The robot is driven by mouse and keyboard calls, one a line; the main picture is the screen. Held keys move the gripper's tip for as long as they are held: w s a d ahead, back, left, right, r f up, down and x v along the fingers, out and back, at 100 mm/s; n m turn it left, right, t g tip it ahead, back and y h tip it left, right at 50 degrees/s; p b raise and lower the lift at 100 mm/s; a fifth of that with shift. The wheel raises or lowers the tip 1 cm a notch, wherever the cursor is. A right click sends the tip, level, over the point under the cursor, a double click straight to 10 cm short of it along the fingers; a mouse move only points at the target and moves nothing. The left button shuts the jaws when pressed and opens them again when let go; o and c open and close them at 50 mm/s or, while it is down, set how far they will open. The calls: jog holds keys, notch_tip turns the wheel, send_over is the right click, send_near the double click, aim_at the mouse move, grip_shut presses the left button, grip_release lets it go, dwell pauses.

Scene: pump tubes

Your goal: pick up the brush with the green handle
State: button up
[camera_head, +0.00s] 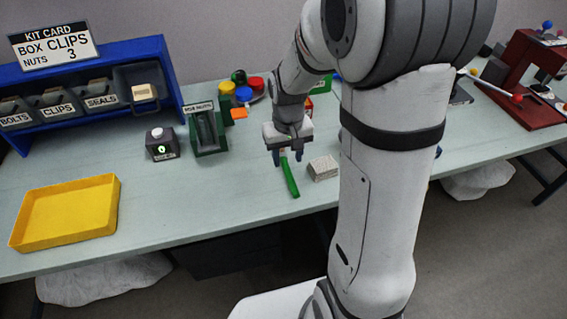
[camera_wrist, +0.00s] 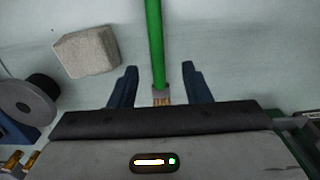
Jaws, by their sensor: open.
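The brush with the green handle (camera_head: 290,177) lies on the table in the head view, its handle pointing toward the front edge. In the wrist view its green handle (camera_wrist: 154,45) runs from the top edge down to a metal and tan part between the fingers. The rest of that end is hidden under the gripper body. My gripper (camera_head: 283,158) is over the far end of the brush. In the wrist view my gripper (camera_wrist: 158,84) is open, one blue finger on each side of the brush, with a gap on both sides.
A pale grey block (camera_head: 323,168) lies just right of the brush; it also shows in the wrist view (camera_wrist: 86,52). A green dispenser (camera_head: 207,130) and a dark button box (camera_head: 160,145) stand to the left. A yellow tray (camera_head: 66,212) is at far left. Table between is clear.

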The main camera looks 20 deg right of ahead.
aim_at(289, 174)
jog(key=f, duration=0.5)
jog(key=shift+s+d+f, duration=0.2)
jog(key=shift+s+f, duration=0.1)
jog(key=shift+f, duration=0.05)
grip_shut()
